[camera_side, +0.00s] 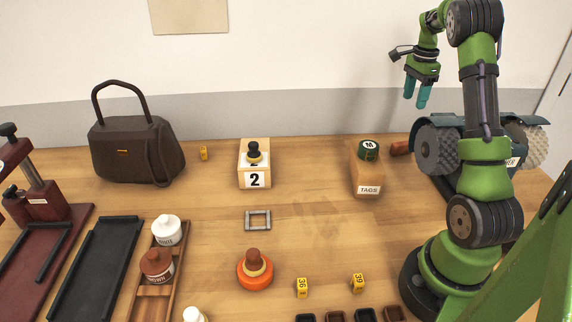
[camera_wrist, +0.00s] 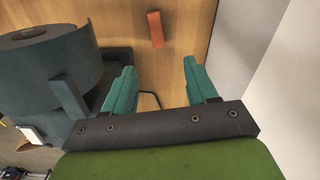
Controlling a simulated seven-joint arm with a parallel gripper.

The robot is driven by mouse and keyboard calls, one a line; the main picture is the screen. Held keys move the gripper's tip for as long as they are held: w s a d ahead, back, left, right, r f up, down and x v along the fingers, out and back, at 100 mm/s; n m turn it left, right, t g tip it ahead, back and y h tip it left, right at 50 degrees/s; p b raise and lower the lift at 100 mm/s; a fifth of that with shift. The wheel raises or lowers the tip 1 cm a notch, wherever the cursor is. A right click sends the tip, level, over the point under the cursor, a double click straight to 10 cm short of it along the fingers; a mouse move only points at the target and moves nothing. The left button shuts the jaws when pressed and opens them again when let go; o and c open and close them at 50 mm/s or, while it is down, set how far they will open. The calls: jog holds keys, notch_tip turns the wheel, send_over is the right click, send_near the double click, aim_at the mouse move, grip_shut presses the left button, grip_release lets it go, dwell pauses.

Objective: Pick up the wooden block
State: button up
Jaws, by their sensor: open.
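A small reddish-brown block (camera_side: 401,148), which may be the wooden block, lies on the table near the back edge. It also shows in the wrist view (camera_wrist: 155,29), ahead of the fingertips and apart from them. A pale wooden block marked 2 (camera_side: 254,181) stands at the back middle of the table, with a black-knobbed stamp (camera_side: 254,154) at it. My gripper (camera_side: 417,103) is raised above the back right of the table, fingers pointing down. Its teal fingers are apart with nothing between them in the wrist view (camera_wrist: 159,64).
A buffing machine (camera_side: 438,148) with fluffy wheels stands close to my gripper; its dark blue cover (camera_wrist: 45,65) fills the wrist view's left. A TAGS box (camera_side: 367,181) with a green-black M piece (camera_side: 369,150) is left of the reddish block. The wall is close behind. The table's middle is mostly clear.

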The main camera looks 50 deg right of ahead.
aim_at(403, 143)
jog(key=f, duration=1.7)
jog(key=shift+s+a, duration=0.15)
jog(key=shift+a, duration=0.1)
jog(key=c, duration=1)
